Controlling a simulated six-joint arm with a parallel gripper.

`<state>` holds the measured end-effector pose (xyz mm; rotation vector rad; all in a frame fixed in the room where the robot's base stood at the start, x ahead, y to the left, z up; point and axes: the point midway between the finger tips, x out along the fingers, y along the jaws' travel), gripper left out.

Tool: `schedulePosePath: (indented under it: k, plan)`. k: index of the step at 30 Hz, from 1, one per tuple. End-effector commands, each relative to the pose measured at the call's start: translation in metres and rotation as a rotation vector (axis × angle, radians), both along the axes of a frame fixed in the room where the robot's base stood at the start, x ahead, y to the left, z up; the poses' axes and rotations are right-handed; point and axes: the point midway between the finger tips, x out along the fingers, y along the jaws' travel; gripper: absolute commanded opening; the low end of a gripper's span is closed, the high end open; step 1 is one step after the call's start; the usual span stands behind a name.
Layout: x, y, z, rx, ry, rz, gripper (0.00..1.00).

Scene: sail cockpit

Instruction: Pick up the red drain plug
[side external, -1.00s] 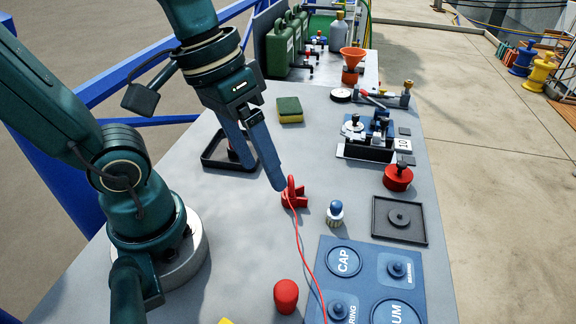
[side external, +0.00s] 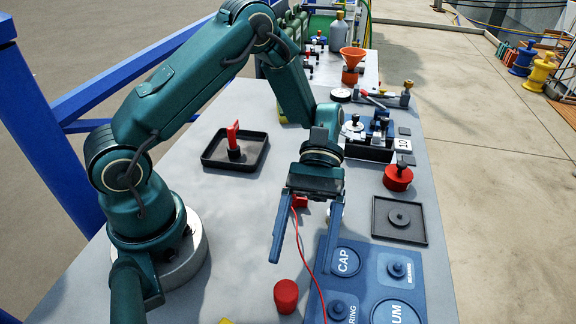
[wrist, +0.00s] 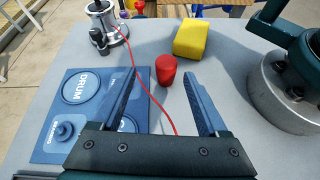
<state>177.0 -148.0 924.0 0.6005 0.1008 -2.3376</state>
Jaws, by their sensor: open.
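The red drain plug (side external: 286,297) appears to be the smooth, round-topped red piece standing on the grey table near the front. It also shows in the wrist view (wrist: 166,69), beyond and between my fingers. My gripper (side external: 302,264) is open and empty. Its two blue fingers are spread and point toward the plug, apart from it.
A blue labelled board (side external: 318,250) lies right of the plug. A thin red cord (side external: 311,265) runs close by the fingers. A yellow block (wrist: 204,40) stands near the plug. A black tray (side external: 207,161) holds a red-handled piece. Bare table lies left of the plug.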

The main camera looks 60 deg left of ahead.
Motion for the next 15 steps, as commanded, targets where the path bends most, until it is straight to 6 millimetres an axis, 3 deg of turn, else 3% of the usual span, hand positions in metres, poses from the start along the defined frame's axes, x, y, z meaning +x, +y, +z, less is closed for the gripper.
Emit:
schedulePosePath:
  k: [3, 8, 15]
  plan:
    - [-0.008, 0.000, -0.013, -0.005, 0.069, 0.005, 0.77]
    - [-0.016, -0.003, -0.020, -0.006, 0.100, 0.004, 0.77]
    - [-0.035, -0.021, -0.030, -0.005, 0.100, 0.002, 0.77]
